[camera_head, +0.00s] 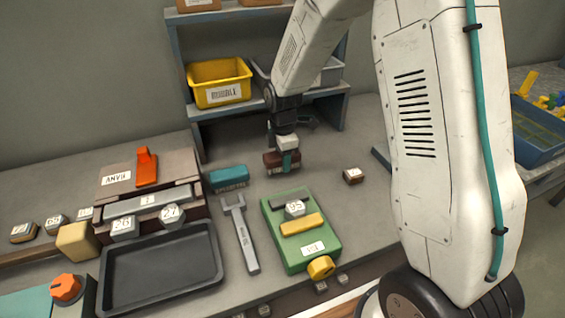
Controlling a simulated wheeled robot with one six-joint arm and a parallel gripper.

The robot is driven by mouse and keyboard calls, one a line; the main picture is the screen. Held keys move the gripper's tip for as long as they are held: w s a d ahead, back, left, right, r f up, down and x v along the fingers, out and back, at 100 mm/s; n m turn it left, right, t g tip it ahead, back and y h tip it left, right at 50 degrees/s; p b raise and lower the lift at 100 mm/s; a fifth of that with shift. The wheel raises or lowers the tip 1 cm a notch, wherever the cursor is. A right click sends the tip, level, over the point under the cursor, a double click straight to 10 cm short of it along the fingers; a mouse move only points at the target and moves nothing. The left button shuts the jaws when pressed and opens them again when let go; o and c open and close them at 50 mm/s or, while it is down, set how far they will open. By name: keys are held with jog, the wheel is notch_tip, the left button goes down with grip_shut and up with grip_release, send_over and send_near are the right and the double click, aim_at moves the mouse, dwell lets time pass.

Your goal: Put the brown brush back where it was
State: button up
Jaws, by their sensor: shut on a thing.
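My gripper (285,153) is over the bench, right of the teal labelled block and in front of the shelf. It is shut on a dark reddish-brown object, which appears to be the brown brush (272,164). Part of the brush is hidden behind a teal-tipped finger. The brush is at or just above the bench top; I cannot tell whether it touches.
A teal labelled block (228,177) and grey wrench (240,232) lie left. A green fixture (300,245) stands in front. A small brown labelled block (353,176) sits right. A shelf (183,85) holds a yellow bin (220,88). A black tray (160,272) lies front left.

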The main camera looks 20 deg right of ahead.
jog(key=shift+f, duration=0.85)
jog(key=shift+f, duration=0.1)
jog(key=o, duration=1)
